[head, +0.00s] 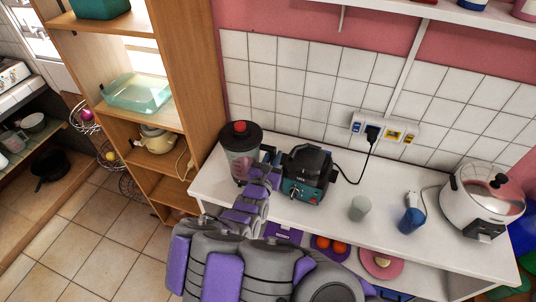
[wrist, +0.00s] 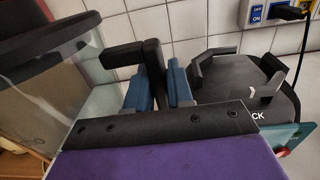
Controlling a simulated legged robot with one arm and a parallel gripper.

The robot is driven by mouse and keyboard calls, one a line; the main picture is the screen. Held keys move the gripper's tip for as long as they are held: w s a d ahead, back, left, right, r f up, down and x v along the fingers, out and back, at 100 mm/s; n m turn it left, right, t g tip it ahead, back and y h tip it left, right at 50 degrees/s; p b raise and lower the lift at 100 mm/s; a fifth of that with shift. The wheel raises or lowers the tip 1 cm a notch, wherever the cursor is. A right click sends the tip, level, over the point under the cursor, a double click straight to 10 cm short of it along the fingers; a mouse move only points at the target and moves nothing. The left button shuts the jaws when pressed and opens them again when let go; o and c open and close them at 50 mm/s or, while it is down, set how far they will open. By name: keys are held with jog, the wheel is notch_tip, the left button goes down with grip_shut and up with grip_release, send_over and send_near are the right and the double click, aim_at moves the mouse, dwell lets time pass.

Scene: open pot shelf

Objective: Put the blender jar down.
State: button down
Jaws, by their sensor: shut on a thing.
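The blender jar (head: 241,160) is clear with a black lid and a red cap. It is upright over the left end of the white counter (head: 340,212), left of the teal and black blender base (head: 308,178). I cannot tell whether its bottom touches the counter. My gripper (head: 268,163) is at the jar's right side. In the wrist view, the jar (wrist: 50,95) fills the left, and its black handle (wrist: 152,55) runs down between the blue fingers of my gripper (wrist: 160,88), which is shut on it. My purple arm hides part of the jar's lower right.
A wooden shelf (head: 199,75) stands close to the jar's left. A grey-green cup (head: 359,208), a blue-handled appliance (head: 411,218) and a white cooker (head: 480,200) stand further right on the counter. The blender base's cord (head: 355,175) runs to a wall socket.

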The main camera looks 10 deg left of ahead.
jog(key=w+a+f+b, duration=0.1)
jog(key=w+a+f, duration=0.1)
jog(key=w+f, duration=0.2)
jog(key=shift+w+a+b, duration=0.3)
jog(key=shift+w+a, duration=0.05)
jog(key=shift+w, duration=0.3)
jog(key=c, duration=1)
grip_release()
jog(key=shift+s, duration=0.15)
jog(key=s+p, duration=0.2)
jog(key=s, duration=0.9)
jog(key=shift+s+a, duration=0.4)
jog(key=shift+a, duration=0.05)
